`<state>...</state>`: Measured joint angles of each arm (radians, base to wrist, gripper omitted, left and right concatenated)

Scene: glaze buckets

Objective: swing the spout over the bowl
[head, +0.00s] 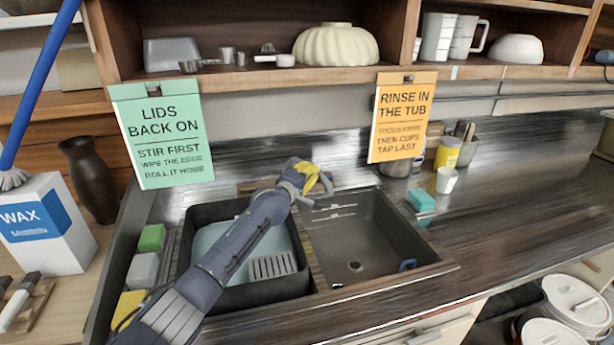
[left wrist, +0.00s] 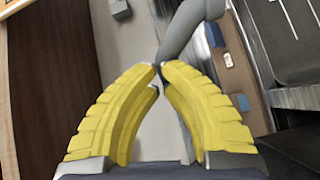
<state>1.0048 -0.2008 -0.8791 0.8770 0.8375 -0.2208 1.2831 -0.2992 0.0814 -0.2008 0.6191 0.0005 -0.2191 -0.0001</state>
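A double sink is set into the counter. Its left side holds a black tub (head: 262,301) with pale blue inside and a grey slotted piece; its right bowl (head: 362,250) is bare and grey with a drain. My left gripper (head: 318,180) is above the back of the sink, near the divider, with yellow fingers. In the left wrist view my left gripper (left wrist: 160,68) has its fingertips drawn together. The grey spout (left wrist: 188,25) runs down to the fingertips there; whether they grip it or only touch it is unclear. In the head view the spout is mostly hidden by the gripper. My right gripper is not in view.
Green, white and yellow sponges (head: 143,269) line the sink's left side. A teal sponge (head: 421,200), a white cup (head: 446,180) and a yellow jar (head: 447,152) stand on the right. Two hanging signs, green (head: 163,135) and orange (head: 402,117), are behind.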

